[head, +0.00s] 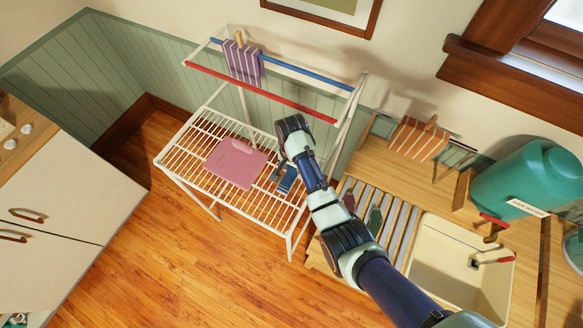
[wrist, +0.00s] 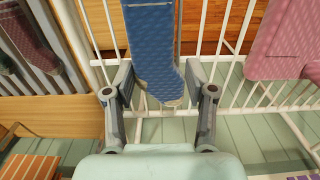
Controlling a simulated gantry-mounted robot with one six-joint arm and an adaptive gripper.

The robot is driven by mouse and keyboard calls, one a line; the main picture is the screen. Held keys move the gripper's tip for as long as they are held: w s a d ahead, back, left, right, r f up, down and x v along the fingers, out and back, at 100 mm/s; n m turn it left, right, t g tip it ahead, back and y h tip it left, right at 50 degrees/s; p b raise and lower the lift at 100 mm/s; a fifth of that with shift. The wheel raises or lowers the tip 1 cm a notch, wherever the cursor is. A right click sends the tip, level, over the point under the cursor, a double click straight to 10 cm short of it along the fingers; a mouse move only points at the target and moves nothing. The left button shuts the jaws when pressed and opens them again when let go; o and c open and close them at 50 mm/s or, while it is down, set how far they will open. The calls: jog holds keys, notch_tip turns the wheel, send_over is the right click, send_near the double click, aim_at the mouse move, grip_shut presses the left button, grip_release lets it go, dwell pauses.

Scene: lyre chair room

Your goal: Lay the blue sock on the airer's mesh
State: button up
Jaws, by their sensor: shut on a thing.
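The blue sock (head: 287,180) is between the fingers of my gripper (head: 281,169), over the right part of the airer's white mesh (head: 222,123). In the wrist view the sock (wrist: 152,40) runs away from my gripper (wrist: 158,72), with its pale-tipped end between the two fingers. My gripper is shut on it. The mesh bars show on both sides of the sock. I cannot tell whether the sock touches the mesh or hangs just above it. My arm hides part of the airer's right side in the head view.
A pink cloth (head: 235,163) lies on the mesh left of the sock. A purple striped cloth (head: 243,62) hangs at the airer's upper rails, one blue, one red (head: 260,90). A slatted rack (head: 383,205) with dark socks, a sink (head: 440,262) and a teal urn (head: 520,178) stand right.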

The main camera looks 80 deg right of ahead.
aim_at(291, 170)
jog(key=o, duration=1.1)
jog(key=shift+f, duration=0.1)
notch_tip(291, 170, up, 12)
jog(key=p, duration=0.3)
jog(key=shift+r, duration=0.25)
jog(key=shift+f, duration=0.1)
